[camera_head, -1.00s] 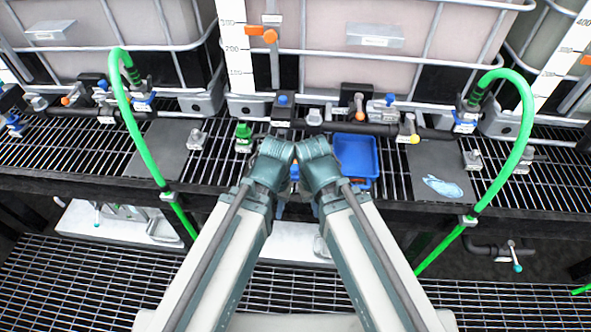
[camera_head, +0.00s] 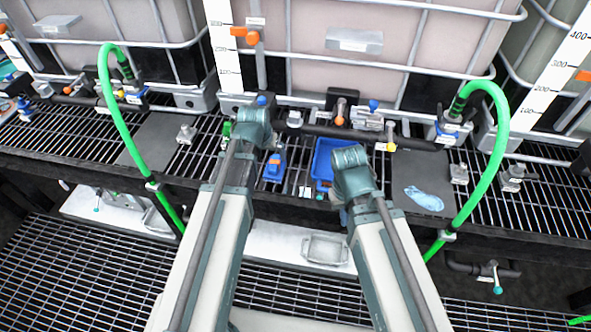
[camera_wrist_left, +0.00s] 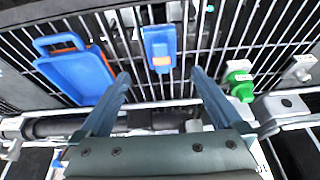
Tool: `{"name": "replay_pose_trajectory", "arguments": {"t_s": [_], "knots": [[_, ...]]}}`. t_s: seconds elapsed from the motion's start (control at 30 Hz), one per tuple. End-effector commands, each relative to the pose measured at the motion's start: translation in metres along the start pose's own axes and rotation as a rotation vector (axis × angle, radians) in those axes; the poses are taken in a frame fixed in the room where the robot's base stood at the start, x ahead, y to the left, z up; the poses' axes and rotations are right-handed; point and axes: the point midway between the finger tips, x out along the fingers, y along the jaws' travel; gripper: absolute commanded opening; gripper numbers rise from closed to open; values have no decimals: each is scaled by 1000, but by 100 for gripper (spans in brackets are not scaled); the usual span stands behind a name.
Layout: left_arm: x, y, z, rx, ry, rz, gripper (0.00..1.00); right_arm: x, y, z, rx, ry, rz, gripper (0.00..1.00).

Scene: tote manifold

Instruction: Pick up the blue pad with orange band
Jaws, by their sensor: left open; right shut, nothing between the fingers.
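A small blue block with an orange mark, which appears to be the blue pad with orange band (camera_head: 273,166), lies on the black grating, left of a blue tray (camera_head: 322,160). In the left wrist view the pad (camera_wrist_left: 159,42) is ahead of my left gripper (camera_wrist_left: 158,82), between the lines of its two spread fingers. The left gripper is open and empty, apart from the pad. My right gripper (camera_head: 345,208) is low in front of the tray, its fingers mostly hidden by its own wrist; it is shut and empty.
Green hoses (camera_head: 112,85) arch on both sides. A blue glove (camera_head: 424,198) lies on a dark mat at right. Pipes and valves run along the back below the caged totes.

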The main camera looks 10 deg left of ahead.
Motion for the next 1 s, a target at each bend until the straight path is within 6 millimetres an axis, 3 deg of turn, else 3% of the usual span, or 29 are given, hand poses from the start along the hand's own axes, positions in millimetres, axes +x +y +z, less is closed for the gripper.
{"name": "replay_pose_trajectory", "arguments": {"t_s": [0.13,0.43,1.0], "knots": [[1,-13,-9,-20,27,-4,100,0,0,0,-1,0,0,0],[12,-13,-9,-20,29,-4,100,10,-1,-1,-1,0,0,0],[88,-13,-10,-19,27,-4,100,80,-8,-5,0,0,0,0]]}}
